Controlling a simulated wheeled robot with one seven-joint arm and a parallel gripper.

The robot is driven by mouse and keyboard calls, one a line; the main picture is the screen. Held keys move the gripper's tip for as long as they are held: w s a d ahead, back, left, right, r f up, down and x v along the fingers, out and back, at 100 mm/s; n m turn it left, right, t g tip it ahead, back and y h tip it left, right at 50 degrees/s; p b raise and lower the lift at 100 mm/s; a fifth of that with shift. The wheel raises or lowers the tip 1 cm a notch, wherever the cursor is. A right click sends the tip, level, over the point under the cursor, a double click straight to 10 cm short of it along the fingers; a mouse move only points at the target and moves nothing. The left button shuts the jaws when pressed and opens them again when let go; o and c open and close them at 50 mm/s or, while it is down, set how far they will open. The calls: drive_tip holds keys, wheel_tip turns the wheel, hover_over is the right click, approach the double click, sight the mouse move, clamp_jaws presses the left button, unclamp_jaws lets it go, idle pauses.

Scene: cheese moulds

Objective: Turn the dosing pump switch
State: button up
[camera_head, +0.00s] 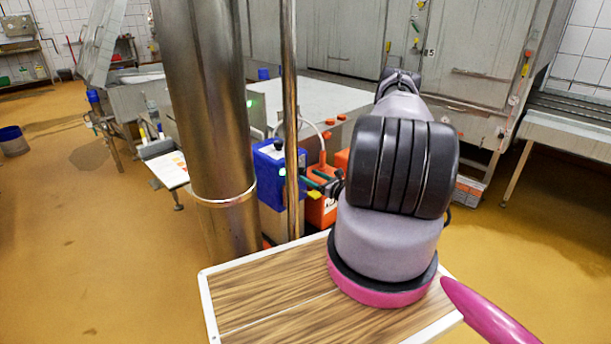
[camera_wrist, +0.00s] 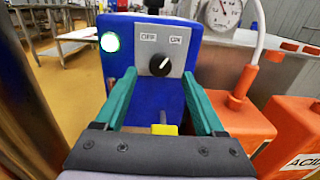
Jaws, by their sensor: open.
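The dosing pump is a blue box (camera_wrist: 62,75) with a grey switch plate, and it also shows in the head view (camera_head: 268,165). The plate carries a black round knob (camera_wrist: 161,65) below the labels OFF and ON. The knob's pointer looks turned up and right, towards ON. A round lamp (camera_wrist: 110,42) on the box's left glows green. My gripper (camera_wrist: 158,76) is open, its green fingers on either side of and just below the knob, with nothing held. Whether they touch the plate cannot be told. In the head view my arm partly hides the gripper.
Orange canisters (camera_wrist: 238,118) stand at the right of the box, one labelled ACID. A round gauge (camera_wrist: 222,12) and a white hose are behind. A steel column (camera_head: 210,120) and a thin pole (camera_head: 290,110) stand close to the left. Yellow floor (camera_head: 90,230) is open at left.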

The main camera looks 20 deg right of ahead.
sight(301, 170)
drive_tip(key=shift+x, duration=1.45)
clamp_jaws()
drive_tip(key=shift+n, duration=0.3)
drive_tip(key=n, duration=0.5)
drive_tip(key=shift+d+n, duration=0.1)
drive_tip(key=shift+n, duration=0.3)
drive_tip(key=n, duration=0.5)
drive_tip(key=shift+n, duration=0.4)
